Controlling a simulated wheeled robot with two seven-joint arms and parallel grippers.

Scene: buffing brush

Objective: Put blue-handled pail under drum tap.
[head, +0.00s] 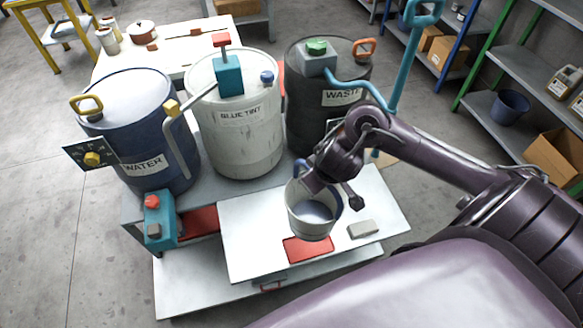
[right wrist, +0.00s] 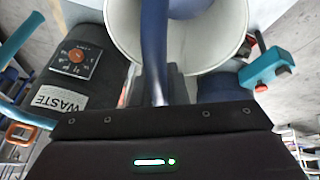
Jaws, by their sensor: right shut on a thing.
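The pail (head: 311,222) is light grey with a blue handle (head: 300,171). It hangs roughly upright over the white front platform, near the red pad (head: 308,250). My right gripper (head: 310,182) is shut on the blue handle. In the right wrist view the handle (right wrist: 154,45) runs down to the jaws, with the pail's pale inside (right wrist: 205,25) behind it. The drums are WATER (head: 125,115), BLUE TINT (head: 240,140) and WASTE (head: 305,115). A grey pipe with a yellow end (head: 172,108) stands between WATER and BLUE TINT. My left gripper is out of view.
A grey block (head: 362,229) lies on the white platform (head: 245,235), right of the red pad. A teal box with a red knob (head: 158,218) stands at the left. A teal pipe (head: 408,65) rises beside WASTE. Shelves (head: 500,60) stand at the right.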

